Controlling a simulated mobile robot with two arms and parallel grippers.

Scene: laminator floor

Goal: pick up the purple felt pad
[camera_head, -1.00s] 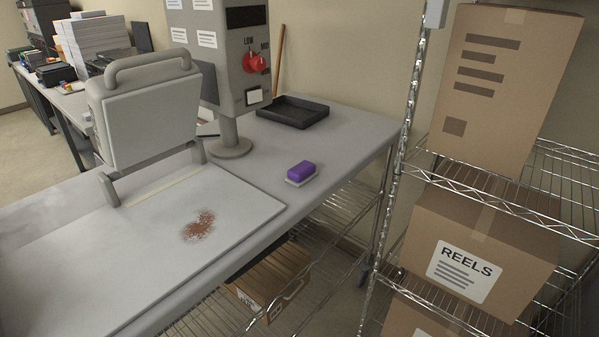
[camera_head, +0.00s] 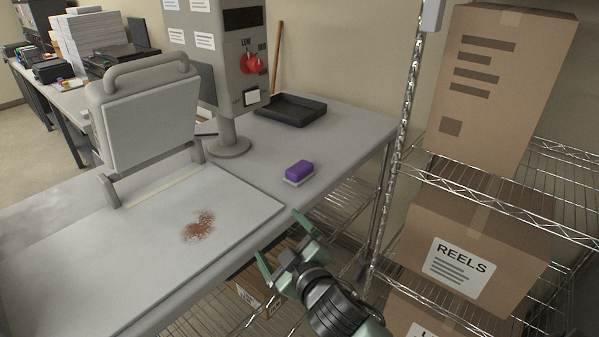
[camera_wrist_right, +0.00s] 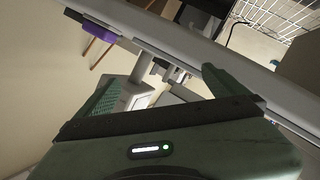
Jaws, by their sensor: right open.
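The purple felt pad (camera_head: 299,169) is a small block on a thin light base, lying on the grey table near its right edge. It also shows at the upper left of the right wrist view (camera_wrist_right: 99,32). My right gripper (camera_head: 278,243) is open and empty in the head view, in front of the table edge, nearer to me and below the pad. Its green fingers (camera_wrist_right: 160,88) show apart in the right wrist view, with nothing between them. My left gripper is out of view.
A pale board (camera_head: 130,250) with a reddish-brown stain (camera_head: 198,225) covers the table's left part. A grey machine (camera_head: 228,60) and black tray (camera_head: 291,109) stand behind the pad. A wire rack (camera_head: 400,150) with cardboard boxes (camera_head: 475,250) stands close on the right.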

